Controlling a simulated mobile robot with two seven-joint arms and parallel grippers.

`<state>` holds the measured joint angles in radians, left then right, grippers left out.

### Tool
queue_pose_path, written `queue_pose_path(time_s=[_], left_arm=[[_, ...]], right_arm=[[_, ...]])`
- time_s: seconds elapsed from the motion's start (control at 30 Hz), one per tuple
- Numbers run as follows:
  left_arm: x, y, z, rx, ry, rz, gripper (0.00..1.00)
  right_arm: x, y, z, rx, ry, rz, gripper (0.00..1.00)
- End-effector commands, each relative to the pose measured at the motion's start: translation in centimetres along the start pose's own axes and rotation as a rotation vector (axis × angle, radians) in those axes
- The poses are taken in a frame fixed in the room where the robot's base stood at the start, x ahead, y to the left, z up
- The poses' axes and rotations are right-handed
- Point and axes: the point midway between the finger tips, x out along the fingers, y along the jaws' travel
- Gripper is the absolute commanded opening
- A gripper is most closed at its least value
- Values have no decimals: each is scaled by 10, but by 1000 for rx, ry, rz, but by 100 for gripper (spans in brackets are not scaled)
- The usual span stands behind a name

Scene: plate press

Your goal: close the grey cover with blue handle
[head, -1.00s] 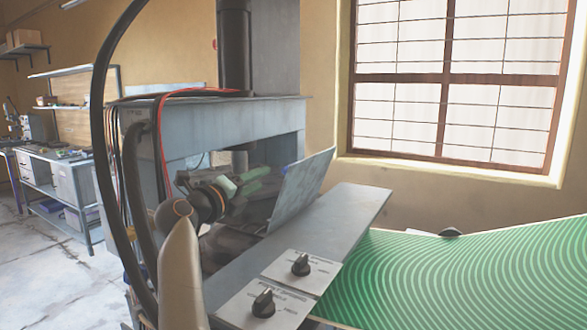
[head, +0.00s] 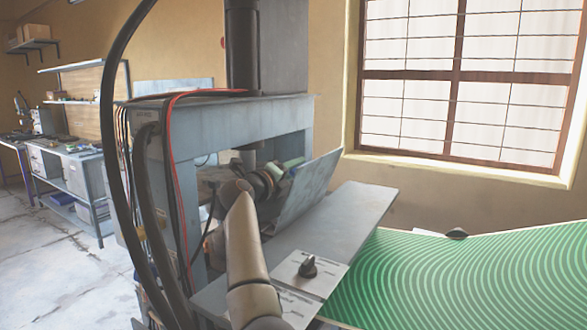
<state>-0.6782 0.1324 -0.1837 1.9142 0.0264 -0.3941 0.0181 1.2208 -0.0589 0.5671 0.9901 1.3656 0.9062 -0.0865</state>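The grey cover (head: 306,194) is a flat metal panel at the front of the press opening, in the middle of the head view. It stands tilted, its upper edge leaning right, so it is open. A small blue patch shows by its left edge near my fingers; I cannot tell if it is the handle. My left arm reaches up from the bottom, and my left gripper (head: 283,170) is in the opening at the cover's inner side. Its greenish fingers are partly hidden, so contact and opening are unclear. My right gripper is out of view.
The press frame (head: 225,122) surrounds the opening. A grey ledge (head: 350,215) carries a panel with a black knob (head: 308,266). A black hose (head: 107,130) and red cable run down the left side. A green patterned board (head: 470,275) lies at right.

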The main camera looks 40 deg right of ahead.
Motion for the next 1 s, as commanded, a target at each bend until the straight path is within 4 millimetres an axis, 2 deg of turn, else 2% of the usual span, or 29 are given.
queue_pose_path(time_s=[0.27,0.63,1.0], left_arm=[[0,0,0,0,0,0,50],[0,0,0,0,0,0,50],[0,0,0,0,-1,1,50]], right_arm=[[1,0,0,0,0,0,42],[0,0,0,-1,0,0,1],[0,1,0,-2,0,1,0]])
